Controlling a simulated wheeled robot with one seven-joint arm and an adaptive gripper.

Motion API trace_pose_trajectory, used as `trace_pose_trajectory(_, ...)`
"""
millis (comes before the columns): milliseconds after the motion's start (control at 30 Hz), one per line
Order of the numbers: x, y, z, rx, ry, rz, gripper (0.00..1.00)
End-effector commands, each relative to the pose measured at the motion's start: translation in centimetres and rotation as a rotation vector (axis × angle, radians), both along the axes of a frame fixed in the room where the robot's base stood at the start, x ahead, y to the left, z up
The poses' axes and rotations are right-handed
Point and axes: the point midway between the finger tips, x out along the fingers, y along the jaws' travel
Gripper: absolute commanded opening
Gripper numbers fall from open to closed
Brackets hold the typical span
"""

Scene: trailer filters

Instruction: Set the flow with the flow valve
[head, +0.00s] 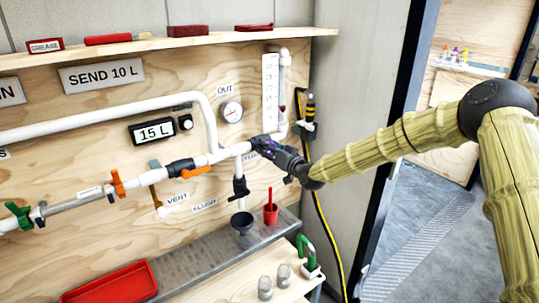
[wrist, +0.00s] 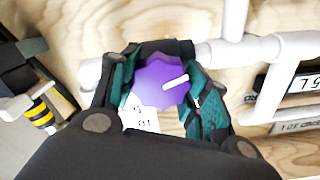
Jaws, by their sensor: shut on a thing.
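The flow valve has a purple knob (wrist: 162,84) with a white pointer line, seen close up in the wrist view. It sits on the white pipe at the right end of the pipe run. My gripper (wrist: 160,95) is shut on the purple knob, with a green-padded finger on each side. In the head view my gripper (head: 272,147) reaches the valve from the right and covers most of it. A clear flow tube with a scale (head: 271,92) stands above the valve, with a dark red float low in it. The digital display (head: 152,132) reads 15 L.
A round gauge (head: 231,111) sits under the OUT label. An orange handle (head: 196,170), a black-handled valve (head: 240,187) and a funnel (head: 242,222) are left of and below my gripper. A red tray (head: 110,285) lies on the bench. A door opening is at the right.

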Motion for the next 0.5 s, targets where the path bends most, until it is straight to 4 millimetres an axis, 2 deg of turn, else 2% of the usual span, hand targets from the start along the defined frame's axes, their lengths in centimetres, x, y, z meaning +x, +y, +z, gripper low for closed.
trace_pose_trajectory(500,0.11,-0.14,0.13,0.035,0.024,-0.003,0.22)
